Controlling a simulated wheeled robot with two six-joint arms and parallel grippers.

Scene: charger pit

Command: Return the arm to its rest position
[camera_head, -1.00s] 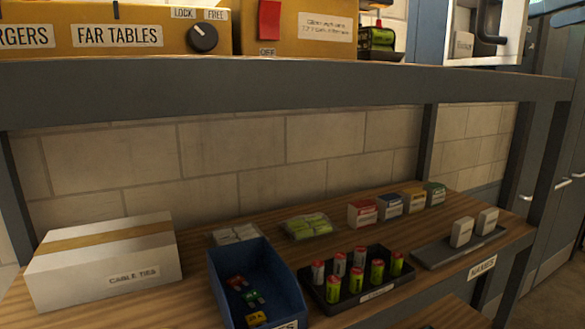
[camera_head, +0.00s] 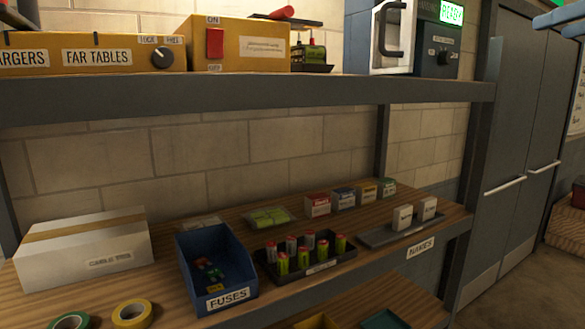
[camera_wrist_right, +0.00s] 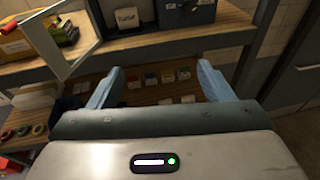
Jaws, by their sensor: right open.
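My right gripper (camera_wrist_right: 160,76) is open in the right wrist view. Its two pale blue fingers stand wide apart with nothing held between them, and the shelves lie beyond. In the head view, pale blue fingers of the right gripper (camera_head: 562,20) show only at the top right edge, in front of the grey cabinet side and clear of the shelves. The rest of the right arm is out of the head view. My left gripper is in neither view.
The upper shelf (camera_head: 250,98) carries yellow control boxes and a white-doored unit (camera_head: 392,38). The lower shelf holds a white box (camera_head: 85,255), a blue fuse bin (camera_head: 215,262), a battery tray (camera_head: 305,262) and small cartons. Grey cabinets (camera_head: 530,140) stand at the right.

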